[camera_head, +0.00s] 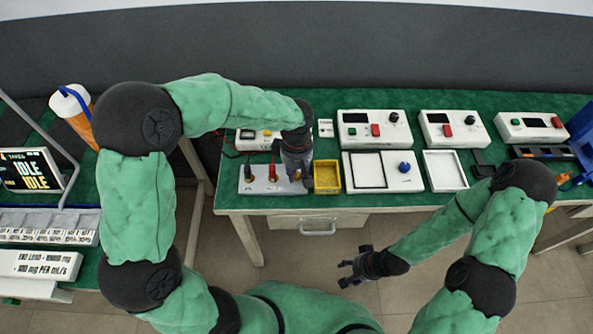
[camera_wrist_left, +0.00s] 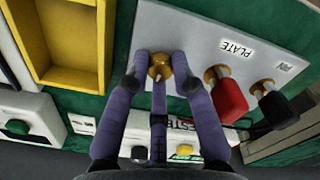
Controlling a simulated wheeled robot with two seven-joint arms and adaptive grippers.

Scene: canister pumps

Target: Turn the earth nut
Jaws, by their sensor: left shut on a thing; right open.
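The earth nut (camera_wrist_left: 160,66) is a brass knob on the white terminal panel (camera_head: 258,188), near the panel's end in the left wrist view. My left gripper (camera_wrist_left: 163,72) is shut on the nut, its purple fingers around it. In the head view the left gripper (camera_head: 300,178) points down over the panel's right end and hides the nut. A red terminal (camera_wrist_left: 226,96) and a black terminal (camera_wrist_left: 274,101) stand beside the nut on the same panel, next to a PLATE label (camera_wrist_left: 236,47). My right gripper (camera_head: 350,270) is open and empty, low in front of the bench.
A yellow tray (camera_head: 327,190) sits close to the right of the left gripper. White instrument boxes (camera_head: 372,117) line the back of the green bench. A white plate with a blue knob (camera_head: 405,168) lies farther right. Floor is clear around the right gripper.

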